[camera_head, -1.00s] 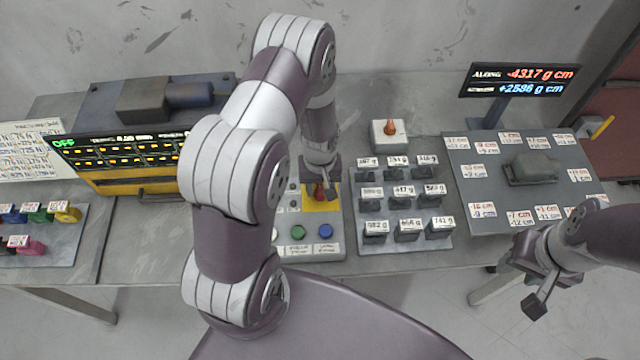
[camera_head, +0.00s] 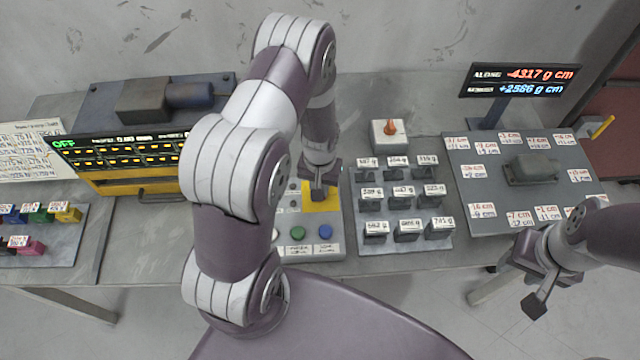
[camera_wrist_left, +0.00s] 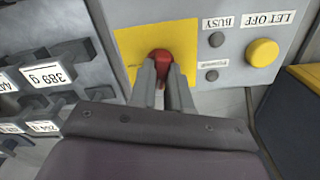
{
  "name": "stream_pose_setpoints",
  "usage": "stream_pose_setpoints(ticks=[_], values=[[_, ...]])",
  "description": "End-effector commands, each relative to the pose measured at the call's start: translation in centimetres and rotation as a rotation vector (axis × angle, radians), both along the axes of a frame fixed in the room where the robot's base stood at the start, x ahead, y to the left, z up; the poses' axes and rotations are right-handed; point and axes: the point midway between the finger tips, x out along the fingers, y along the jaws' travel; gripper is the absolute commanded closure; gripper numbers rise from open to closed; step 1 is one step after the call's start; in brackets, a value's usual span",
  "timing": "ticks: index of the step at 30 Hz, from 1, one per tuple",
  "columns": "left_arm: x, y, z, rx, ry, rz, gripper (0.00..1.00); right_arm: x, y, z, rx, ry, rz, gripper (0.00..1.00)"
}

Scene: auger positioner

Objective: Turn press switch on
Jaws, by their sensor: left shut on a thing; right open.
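The press switch is a small red handle (camera_wrist_left: 160,57) on a yellow plate (camera_wrist_left: 128,42) in the left wrist view. The yellow plate also shows in the head view (camera_head: 331,202) on the grey control panel, where my left gripper (camera_head: 318,194) covers the red handle. In the left wrist view my left gripper's fingers (camera_wrist_left: 162,80) stand on either side of the red handle and are shut on it. The black display (camera_head: 110,155) on the yellow machine reads OFF in green. My right gripper (camera_head: 518,286) is open and empty, off the table's front edge at the right.
A yellow button (camera_wrist_left: 262,53) labelled LET OFF and two dark lamps sit beside the switch plate. Green (camera_head: 297,232) and blue (camera_head: 326,231) buttons are lower on the panel. A rack of labelled weights (camera_head: 405,243) stands close on the right. A readout (camera_head: 522,79) is farther right.

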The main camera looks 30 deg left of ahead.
Motion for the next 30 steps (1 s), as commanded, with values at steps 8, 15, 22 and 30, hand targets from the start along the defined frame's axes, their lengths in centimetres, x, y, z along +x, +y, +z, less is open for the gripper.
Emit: stream_pose_setpoints(ticks=[8,15,22,30], values=[[0.04,0.01,0.11,0.000,-0.001,-0.261,1.00,0.00,0.00,0.25,0.000,0.000,0.000,0.57],[0.06,0.01,0.12,0.000,-0.001,-0.489,1.00,0.00,0.00,0.39,0.000,0.000,0.000,0.57],[0.08,0.02,0.14,0.000,-0.002,-0.707,1.00,0.00,0.00,0.51,0.000,0.000,0.000,0.57],[0.12,0.03,0.15,0.001,-0.002,-0.949,1.00,0.00,0.00,0.63,0.000,0.000,0.000,0.57]])
